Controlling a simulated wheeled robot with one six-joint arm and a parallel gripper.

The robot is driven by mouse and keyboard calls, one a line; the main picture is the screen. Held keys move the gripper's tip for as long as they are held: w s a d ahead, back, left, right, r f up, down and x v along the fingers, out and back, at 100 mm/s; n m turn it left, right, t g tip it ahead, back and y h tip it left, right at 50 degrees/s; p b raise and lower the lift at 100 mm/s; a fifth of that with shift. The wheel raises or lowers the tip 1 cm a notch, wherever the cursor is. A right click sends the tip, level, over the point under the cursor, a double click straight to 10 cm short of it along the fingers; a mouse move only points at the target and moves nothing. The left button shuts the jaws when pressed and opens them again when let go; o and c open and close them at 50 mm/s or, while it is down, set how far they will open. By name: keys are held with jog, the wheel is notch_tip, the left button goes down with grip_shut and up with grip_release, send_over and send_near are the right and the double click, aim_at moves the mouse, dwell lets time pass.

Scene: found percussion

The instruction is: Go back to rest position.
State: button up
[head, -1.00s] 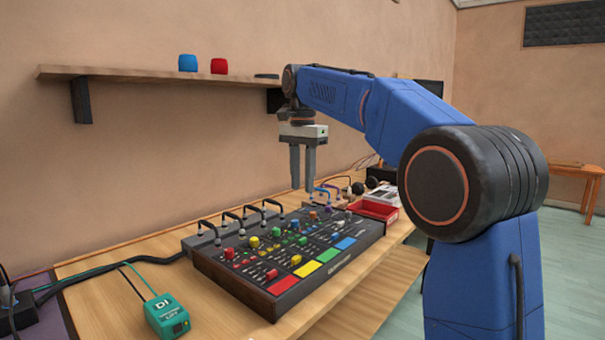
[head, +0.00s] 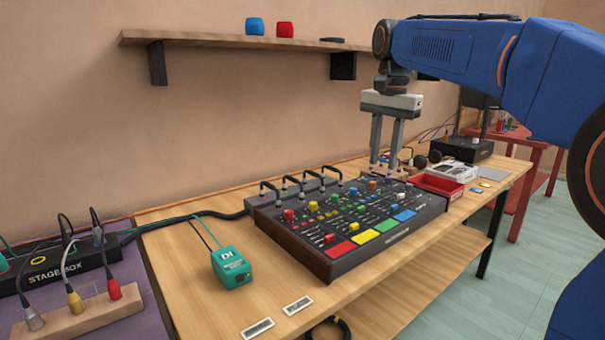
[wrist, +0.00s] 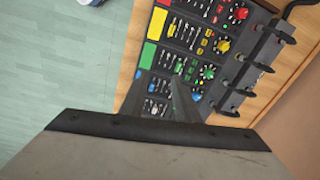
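A teal DI box (head: 231,268) sits left of the console, a red tray (head: 440,186) to its right. A shelf (head: 200,38) with a blue (head: 254,26) and a red object (head: 285,29) hangs behind. A stage box (head: 55,265) stands at the left.

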jog(key=s+d+f+n+t, duration=0.1)
jog(key=s+d+f+n, duration=0.1)
jog(key=s+f, duration=0.7)
jog(key=s+d+f+n+t, duration=0.1)
jog(key=s+d+f+n, duration=0.2)
jog(key=s+f, duration=0.7)
jog(key=s+d+f+n+t, duration=0.2)
jog(key=s+f+n, duration=0.1)
jog(key=s+f, duration=0.6)
jog(key=s, duration=0.3)
jog(key=shift+s+d+f+n, duration=0.15)
jog(key=shift+d+n, duration=0.05)
jog(key=shift+n, duration=0.2)
